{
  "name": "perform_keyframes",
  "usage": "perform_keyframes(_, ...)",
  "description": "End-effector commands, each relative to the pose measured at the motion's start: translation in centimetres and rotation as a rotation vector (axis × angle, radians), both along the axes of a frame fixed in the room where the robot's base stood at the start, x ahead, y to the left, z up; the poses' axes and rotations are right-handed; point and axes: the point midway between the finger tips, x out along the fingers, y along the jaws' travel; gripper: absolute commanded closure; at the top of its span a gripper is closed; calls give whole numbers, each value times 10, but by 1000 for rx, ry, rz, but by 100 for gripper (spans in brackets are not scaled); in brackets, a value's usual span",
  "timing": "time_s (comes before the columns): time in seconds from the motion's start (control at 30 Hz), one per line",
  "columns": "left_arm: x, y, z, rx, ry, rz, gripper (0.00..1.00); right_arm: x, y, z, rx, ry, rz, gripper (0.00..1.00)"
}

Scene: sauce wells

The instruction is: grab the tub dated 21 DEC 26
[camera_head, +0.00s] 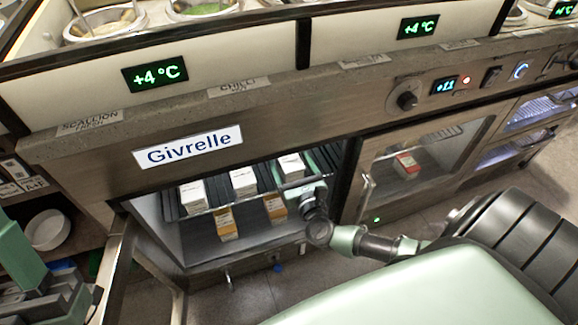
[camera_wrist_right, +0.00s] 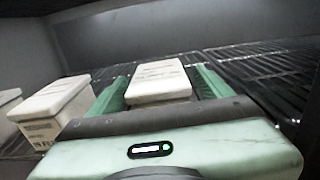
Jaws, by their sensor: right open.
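Three white-lidded tubs stand in a row on the upper rack of the open cabinet: a left tub (camera_head: 194,196), a middle tub (camera_head: 243,181) and a right tub (camera_head: 291,165). My right gripper (camera_head: 297,180) reaches into the cabinet at the right tub. In the right wrist view, its open green fingers (camera_wrist_right: 160,88) stand on either side of that tub (camera_wrist_right: 158,80), with the middle tub (camera_wrist_right: 55,108) to the left. Print on the lids and fronts is too small to read as dates. My left gripper (camera_head: 52,298) is at the lower left, away from the tubs; its jaws are unclear.
Two orange-and-white tubs (camera_head: 226,224) (camera_head: 276,208) sit on the lower level. The cabinet door (camera_head: 122,262) stands open at the left. The neighbouring glass door (camera_head: 425,165) is shut, with a red-and-white tub (camera_head: 406,165) behind it. A counter edge (camera_head: 270,95) overhangs the opening.

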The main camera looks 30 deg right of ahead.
Motion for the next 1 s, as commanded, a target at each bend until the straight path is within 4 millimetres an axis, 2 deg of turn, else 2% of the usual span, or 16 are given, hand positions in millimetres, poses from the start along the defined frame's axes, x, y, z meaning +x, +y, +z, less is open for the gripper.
perform_keyframes(0.27,-4,1,2,-8,-24,-2,64,4,-1,0,-2,1,1,20)
perform_keyframes(0.37,-4,1,2,-8,-23,-1,64,4,-1,0,-2,0,1,42)
perform_keyframes(0.57,-4,1,2,-7,-23,-1,64,4,-1,0,-2,0,0,98)
perform_keyframes(0.87,-4,1,3,-6,-21,0,64,4,-1,2,-2,-3,0,100)
perform_keyframes(1.0,3,-1,1,5,16,0,64,5,1,5,-2,-3,0,100)
